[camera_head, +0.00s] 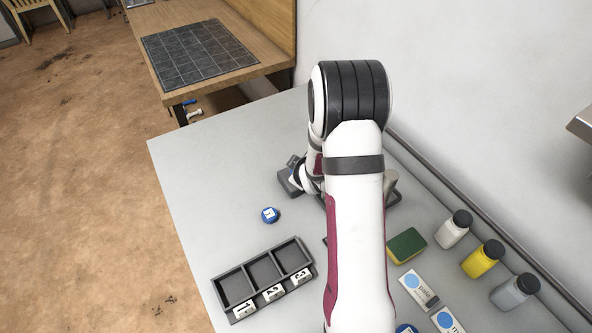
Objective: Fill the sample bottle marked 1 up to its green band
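A small round blue object (269,214) with a white marked face lies on the grey table, left of my arm. The mark is too small to read surely, and I cannot tell whether it is a cap or a bottle. My gripper (289,180) is above or on the table behind it, mostly hidden by my own arm. Its fingers are not clear, and I cannot tell if it holds anything. No bottle marked 1 with a green band can be made out. A dark tray (222,311) has three empty-looking compartments labelled 1, 2 and 3.
A green and yellow sponge (406,246) lies right of my arm. White (453,231), yellow (482,260) and grey (514,292) black-capped bottles stand near the wall. Printed cards (418,289) lie in front. A beige cylinder (390,182) is partly hidden behind my arm. The table's left is clear.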

